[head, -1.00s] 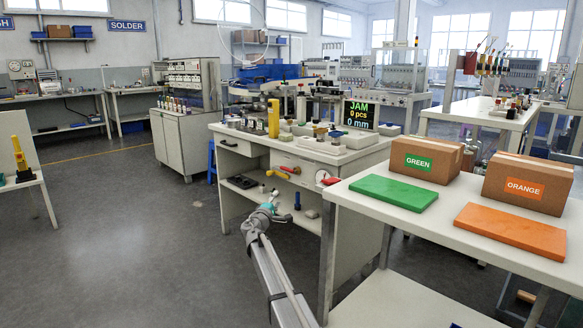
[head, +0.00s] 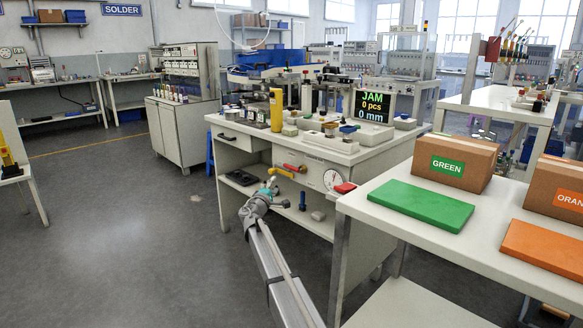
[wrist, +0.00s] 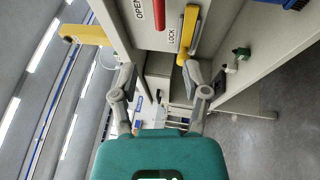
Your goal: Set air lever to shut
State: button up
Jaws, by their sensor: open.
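Two levers sit on the front of the white workbench (head: 300,224): a red one (head: 294,167) and a yellow one (head: 281,173). In the wrist view the red lever (wrist: 159,14) is beside the word OPEN, at the top edge. The yellow lever (wrist: 188,32) is beside the word LOCK. I cannot read which lever is the air lever. My gripper (wrist: 164,88) is open and empty, its two fingers apart, with the yellow lever beyond the fingertips. In the head view my gripper (head: 268,190) is in front of the bench, below the levers.
A round dial (head: 333,179) is right of the levers on the bench front. A screen (head: 375,106) on the bench reads JAM. A table at right bears a green mat (head: 418,204) and labelled boxes (head: 455,162). Open floor (head: 120,230) lies at left.

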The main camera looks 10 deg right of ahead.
aim_at(289, 167)
jog(key=shift+d, duration=0.2)
jog(key=shift+w+d, duration=0.1)
jog(key=shift+w, duration=0.05)
jog(key=p+x, duration=0.2)
jog(key=x, duration=1.1)
jog(key=shift+w+d+r, duration=0.15)
jog(key=shift+w+d, duration=0.05)
grip_shut()
